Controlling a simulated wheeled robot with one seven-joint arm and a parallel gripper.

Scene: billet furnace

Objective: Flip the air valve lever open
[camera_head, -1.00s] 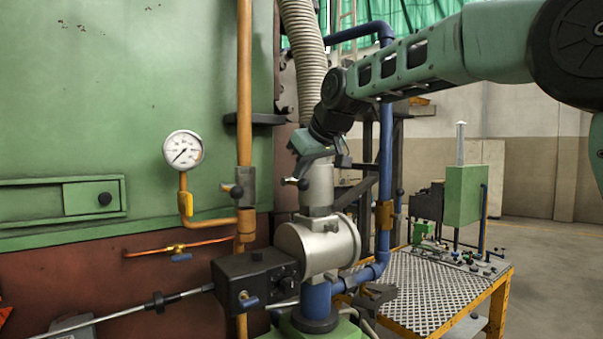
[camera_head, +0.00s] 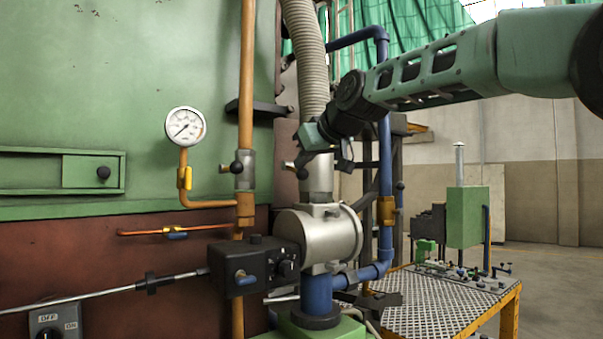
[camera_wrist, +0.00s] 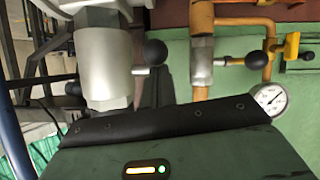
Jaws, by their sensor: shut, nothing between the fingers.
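A lever with a black ball end (camera_head: 302,172) sticks out to the left of the light grey vertical air pipe (camera_head: 318,178). In the wrist view the same black ball (camera_wrist: 155,52) stands out sideways from the grey cylinder (camera_wrist: 103,65). My gripper (camera_head: 308,145) is just above this lever, in front of the pipe. It is shut and empty; its fingertips are hard to make out, and I cannot tell whether it touches the lever. The wrist view shows my gripper's green housing, with the fingers hidden.
A second ball-ended lever (camera_head: 237,168) sits on the orange pipe (camera_head: 246,80) to the left, near a pressure gauge (camera_head: 185,126). A black box (camera_head: 255,266) and silver drum (camera_head: 322,236) are below. A blue pipe (camera_head: 385,150) and perforated table (camera_head: 430,305) are right.

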